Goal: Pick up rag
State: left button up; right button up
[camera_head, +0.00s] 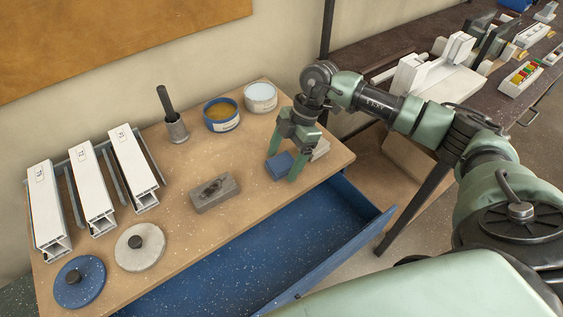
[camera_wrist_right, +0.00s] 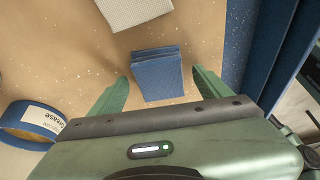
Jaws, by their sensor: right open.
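The rag seems to be the blue folded stack (camera_head: 277,168) on the wooden bench top near its right front part. It also shows in the right wrist view (camera_wrist_right: 158,72), with several layers visible on its far edge. My right gripper (camera_head: 283,167) points down over it, open. In the wrist view its two green fingers (camera_wrist_right: 161,78) stand either side of the blue stack, with a gap on each side. A pale grey folded piece (camera_head: 320,149), textured in the wrist view (camera_wrist_right: 134,10), lies just beyond it. My left gripper is not in view.
A grey block (camera_head: 214,193) lies left of the rag. Blue and white tins (camera_head: 222,115) (camera_head: 260,97) and a brush pot (camera_head: 176,128) stand behind. White profiles (camera_head: 93,190) and two lids (camera_head: 80,282) (camera_head: 140,246) are at left. A blue drawer (camera_head: 325,220) stands open in front.

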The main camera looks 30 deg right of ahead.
aim_at(284, 161)
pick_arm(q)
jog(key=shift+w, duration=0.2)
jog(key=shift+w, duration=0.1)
pick_arm(e)
jog(key=c, duration=1.4)
jog(key=shift+c, duration=0.2)
